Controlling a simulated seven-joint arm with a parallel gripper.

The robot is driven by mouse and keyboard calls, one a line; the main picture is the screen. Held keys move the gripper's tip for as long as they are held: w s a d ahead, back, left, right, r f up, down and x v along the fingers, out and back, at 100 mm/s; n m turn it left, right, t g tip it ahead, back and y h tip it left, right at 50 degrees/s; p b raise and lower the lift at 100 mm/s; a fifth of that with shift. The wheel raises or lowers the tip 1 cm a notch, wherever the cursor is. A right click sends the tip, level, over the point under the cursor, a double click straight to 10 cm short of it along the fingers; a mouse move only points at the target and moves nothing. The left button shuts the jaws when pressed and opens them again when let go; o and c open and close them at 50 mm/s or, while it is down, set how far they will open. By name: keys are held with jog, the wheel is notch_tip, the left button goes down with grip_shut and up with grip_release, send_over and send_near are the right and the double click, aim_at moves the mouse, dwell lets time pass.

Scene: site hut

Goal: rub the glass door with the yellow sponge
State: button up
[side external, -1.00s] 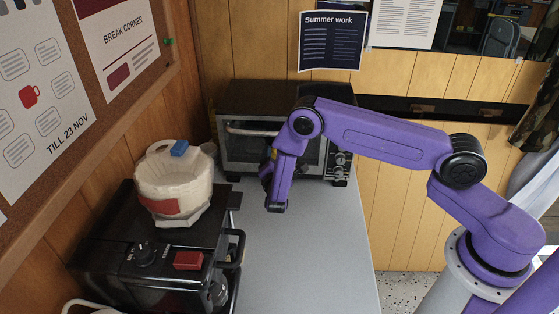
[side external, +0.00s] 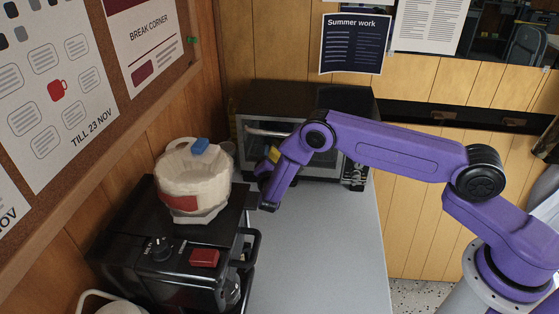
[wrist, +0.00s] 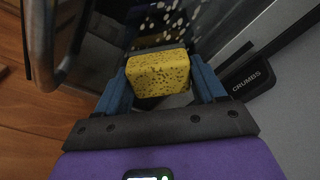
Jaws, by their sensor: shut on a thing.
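My gripper (wrist: 160,85) is shut on the yellow sponge (wrist: 158,73), with one blue finger on each side of it. In the side external view a bit of the sponge (side external: 274,154) shows beside my purple gripper (side external: 265,168). The oven's glass door (side external: 254,148) is behind the gripper, partly hidden by my arm. In the wrist view the dark glass (wrist: 120,30) lies beyond the sponge, with pale specks showing there. I cannot tell whether the sponge touches the glass.
The oven's door handle (wrist: 40,50) is close at the left in the wrist view. A tray edge marked CRUMBS (wrist: 248,80) is at the right. A coffee machine (side external: 170,262) bearing a pale faceted pot (side external: 192,178) stands left. The grey counter (side external: 315,250) in front is clear.

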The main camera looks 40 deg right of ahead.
jog(key=shift+w+a+r, duration=0.1)
jog(key=shift+w+a, duration=0.3)
jog(key=shift+w, duration=0.25)
jog(key=shift+r, duration=0.45)
jog(key=shift+s+d+f, duration=0.1)
jog(key=shift+s+d, duration=1.3)
jog(key=shift+s, duration=0.25)
jog(key=s+d, duration=0.5)
jog(key=shift+s+d, duration=0.2)
jog(key=shift+d, duration=0.1)
jog(key=w+a, duration=0.5)
jog(key=a, duration=0.1)
jog(key=shift+w, duration=0.3)
jog(key=shift+w+a, duration=1.3)
jog(key=shift+w, duration=0.15)
